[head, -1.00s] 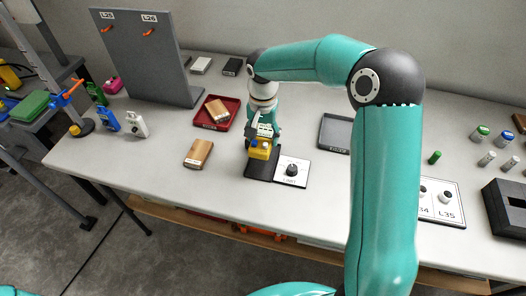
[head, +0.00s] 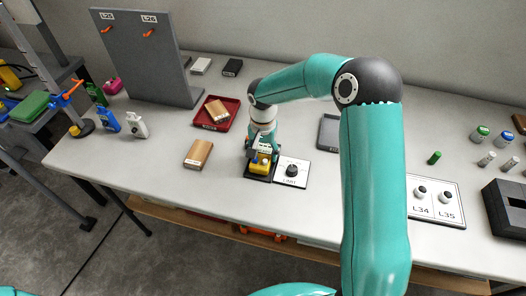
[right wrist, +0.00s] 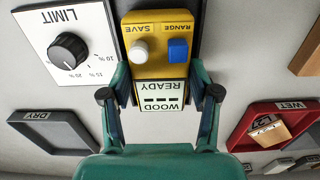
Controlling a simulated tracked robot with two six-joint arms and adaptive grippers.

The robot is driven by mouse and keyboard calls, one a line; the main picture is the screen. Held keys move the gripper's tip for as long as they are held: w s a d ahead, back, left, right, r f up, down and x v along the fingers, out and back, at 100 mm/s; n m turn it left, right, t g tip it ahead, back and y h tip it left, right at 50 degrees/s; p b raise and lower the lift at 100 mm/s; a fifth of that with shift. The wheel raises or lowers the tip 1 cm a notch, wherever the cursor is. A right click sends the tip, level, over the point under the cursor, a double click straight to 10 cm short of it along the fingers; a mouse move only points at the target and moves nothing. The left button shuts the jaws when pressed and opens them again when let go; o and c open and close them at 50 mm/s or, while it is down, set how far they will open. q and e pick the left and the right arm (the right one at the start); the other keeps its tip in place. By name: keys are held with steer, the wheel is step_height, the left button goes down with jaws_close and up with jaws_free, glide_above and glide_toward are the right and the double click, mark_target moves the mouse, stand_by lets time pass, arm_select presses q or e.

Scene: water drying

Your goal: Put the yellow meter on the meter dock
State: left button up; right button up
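The yellow meter (head: 261,164) is at the dark meter dock (head: 248,174), low over its surface; I cannot tell whether it is fully seated. In the right wrist view the meter (right wrist: 161,62) shows a white button, a blue button and a display reading WOOD READY, upside down in the picture. My right gripper (head: 262,150) is above the meter from behind. In the right wrist view its teal fingers (right wrist: 161,75) are on both sides of the meter, seemingly against them. The contact faces are partly hidden. My left gripper is not in view.
The LIMIT dial panel (head: 292,172) sits just right of the dock. A wooden block (head: 198,154) lies to its left. A red tray (head: 225,124) with another block is behind left. A grey tray (head: 328,133) is to the right. The front table strip is clear.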

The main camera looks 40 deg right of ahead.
mark_target(263, 154)
steer(key=o, duration=0.4)
steer(key=shift+r, duration=0.15)
steer(key=shift+w+r, duration=0.1)
steer(key=shift+r, duration=0.15)
step_height(263, 154, up, 11)
steer(key=shift+r, duration=0.2)
stand_by(0.3)
